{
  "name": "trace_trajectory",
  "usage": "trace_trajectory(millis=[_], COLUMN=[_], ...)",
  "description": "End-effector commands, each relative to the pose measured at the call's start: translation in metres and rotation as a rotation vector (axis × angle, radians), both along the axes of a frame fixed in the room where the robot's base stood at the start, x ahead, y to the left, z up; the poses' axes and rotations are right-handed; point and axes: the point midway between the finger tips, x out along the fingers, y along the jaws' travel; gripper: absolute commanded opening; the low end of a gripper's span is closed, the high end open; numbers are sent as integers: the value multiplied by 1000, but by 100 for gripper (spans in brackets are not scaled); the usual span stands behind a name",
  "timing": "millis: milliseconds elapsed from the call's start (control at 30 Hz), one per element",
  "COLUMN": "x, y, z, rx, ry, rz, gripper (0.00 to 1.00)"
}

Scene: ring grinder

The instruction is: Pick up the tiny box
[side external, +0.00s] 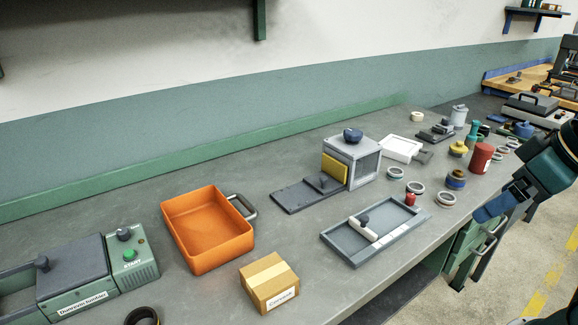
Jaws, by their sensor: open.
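A small cardboard box (270,284) with a pale tape strip on top and a white label on its front sits upright on the grey bench, near its front edge. It is the only cardboard box that I make out. My gripper (488,212) is at the far right of the side external view, past the front edge of the bench. It is open, well apart from the box, and its fingertips are hard to make out.
An orange bin (207,230) stands just behind and left of the box. A green-grey machine with a green button (129,254) is further left. A grey divided tray (340,243) lies to the right. Several rings and a red cylinder (481,158) stand near my arm.

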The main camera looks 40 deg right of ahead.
Motion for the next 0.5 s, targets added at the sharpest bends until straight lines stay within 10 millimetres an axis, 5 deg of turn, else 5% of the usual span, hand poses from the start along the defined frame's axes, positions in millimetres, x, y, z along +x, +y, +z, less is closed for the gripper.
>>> trace_trajectory(millis=[500], x=[9], y=[3], z=[2], rx=[6], ry=[8], rz=[1], gripper=[100])
